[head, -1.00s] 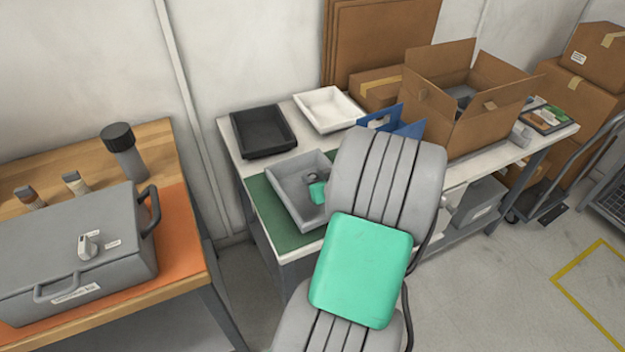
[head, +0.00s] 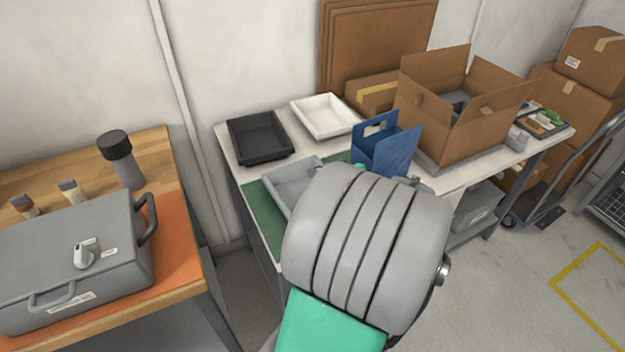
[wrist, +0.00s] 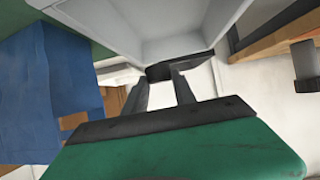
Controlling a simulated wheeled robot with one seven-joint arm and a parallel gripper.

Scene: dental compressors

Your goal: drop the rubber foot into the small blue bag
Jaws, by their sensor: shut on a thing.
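The small blue bag (head: 388,150) stands upright on the white table, with a cut-out handle at its top. It also shows at the left of the wrist view (wrist: 48,85). My gripper (wrist: 161,78) is shut on a dark piece, which looks like the rubber foot (wrist: 192,65), at its fingertips. The foot is apart from the bag, to its right in the wrist view. In the head view my arm hides the fingers and the foot. The bag's inside is not clearly seen.
A grey tray (head: 290,186) on a green mat is partly behind my arm. A black tray (head: 259,137) and a white tray (head: 326,116) stand behind it. An open cardboard box (head: 462,125) stands close to the bag's right.

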